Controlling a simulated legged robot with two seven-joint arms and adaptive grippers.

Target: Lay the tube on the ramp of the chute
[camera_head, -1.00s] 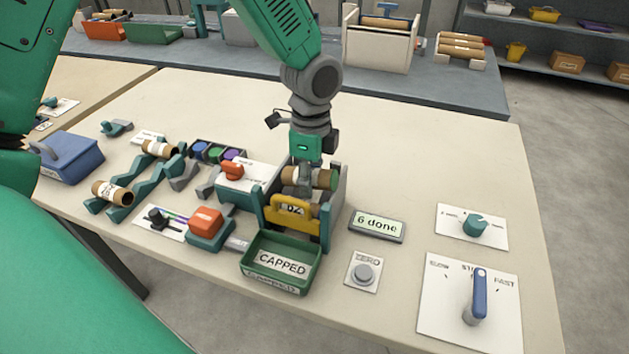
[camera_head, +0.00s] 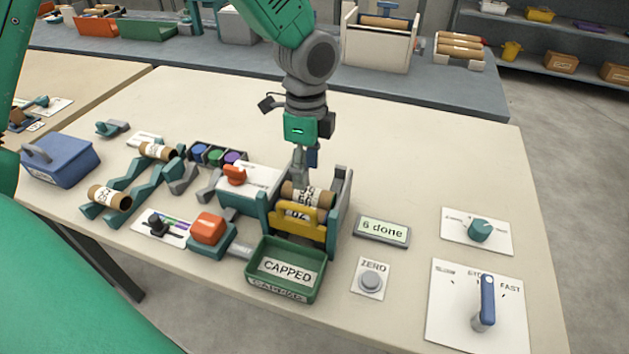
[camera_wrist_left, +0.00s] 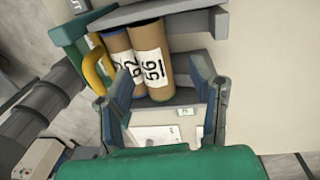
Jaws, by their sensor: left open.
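Two brown cardboard tubes with white number labels lie side by side in the chute (camera_head: 343,208). The nearer-labelled tube (camera_wrist_left: 151,62) reads 56 in the left wrist view, and the other tube (camera_wrist_left: 119,58) is partly covered. In the head view a labelled tube (camera_head: 318,196) shows behind the yellow gate (camera_head: 300,220). My left gripper (camera_head: 303,176) points down just above the tubes. Its fingers (camera_wrist_left: 163,85) are spread apart with nothing held, and the tubes lie beyond the tips. The chute's ramp is mostly hidden by the tubes and gripper. My right gripper is not in view.
A green CAPPED bin (camera_head: 286,270) stands in front of the chute. An orange-topped block (camera_head: 209,227) and a teal rack with tubes (camera_head: 108,197) are to the left. A "6 done" display (camera_head: 381,230), ZERO button (camera_head: 370,281) and blue lever (camera_head: 487,300) are right.

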